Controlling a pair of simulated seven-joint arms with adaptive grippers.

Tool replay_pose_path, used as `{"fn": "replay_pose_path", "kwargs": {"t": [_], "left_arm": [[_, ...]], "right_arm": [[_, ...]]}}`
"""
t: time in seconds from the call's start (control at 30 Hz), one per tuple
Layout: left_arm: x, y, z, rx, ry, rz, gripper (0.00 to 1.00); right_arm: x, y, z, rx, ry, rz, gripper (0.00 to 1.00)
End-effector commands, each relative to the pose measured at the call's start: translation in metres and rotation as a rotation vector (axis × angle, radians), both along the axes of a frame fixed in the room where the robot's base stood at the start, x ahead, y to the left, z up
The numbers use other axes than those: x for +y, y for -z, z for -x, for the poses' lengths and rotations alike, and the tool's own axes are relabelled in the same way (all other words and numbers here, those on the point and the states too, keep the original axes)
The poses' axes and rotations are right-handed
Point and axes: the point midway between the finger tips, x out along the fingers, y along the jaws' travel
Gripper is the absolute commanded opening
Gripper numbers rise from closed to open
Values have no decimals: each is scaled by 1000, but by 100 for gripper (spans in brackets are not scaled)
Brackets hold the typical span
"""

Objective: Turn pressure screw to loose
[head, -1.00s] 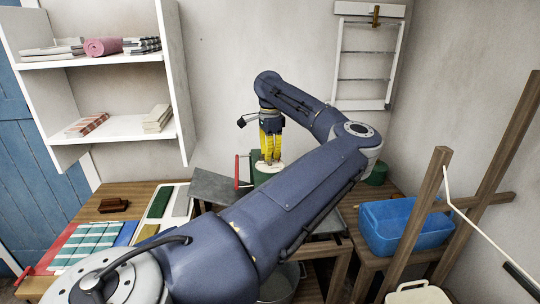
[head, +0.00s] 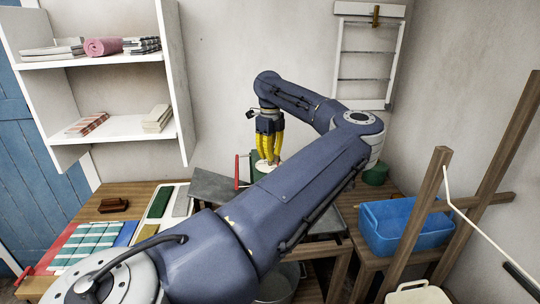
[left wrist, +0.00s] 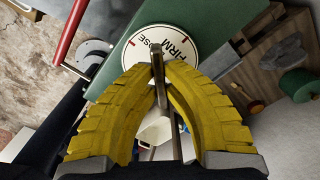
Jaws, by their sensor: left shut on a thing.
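The pressure screw's round white dial (left wrist: 178,38) sits on a green housing and carries the word FIRM, a partly covered word ending in OSE, and red marks. In the head view the dial (head: 264,166) lies just under my left gripper (head: 269,160). In the left wrist view the yellow fingers of my left gripper (left wrist: 158,66) are shut on the screw's grey metal bar (left wrist: 155,48), which runs between them over the dial. The fingers and bar cover the lower part of the dial. My right gripper is not in view.
A red crank handle (head: 237,171) stands left of the dial. A grey sloping board (head: 212,186) lies beside it. A blue tub (head: 405,228) and wooden posts are at right. A shelf unit (head: 115,128) holds folded cloths at left. My left arm crosses the middle.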

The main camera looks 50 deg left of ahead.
Motion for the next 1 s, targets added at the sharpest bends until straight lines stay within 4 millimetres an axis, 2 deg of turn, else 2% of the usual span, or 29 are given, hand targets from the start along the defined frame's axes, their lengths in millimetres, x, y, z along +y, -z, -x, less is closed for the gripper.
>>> {"fn": "replay_pose_path", "kwargs": {"t": [1.0], "left_arm": [[-1,0,0,0,964,2,0]], "right_arm": [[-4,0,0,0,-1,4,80]]}}
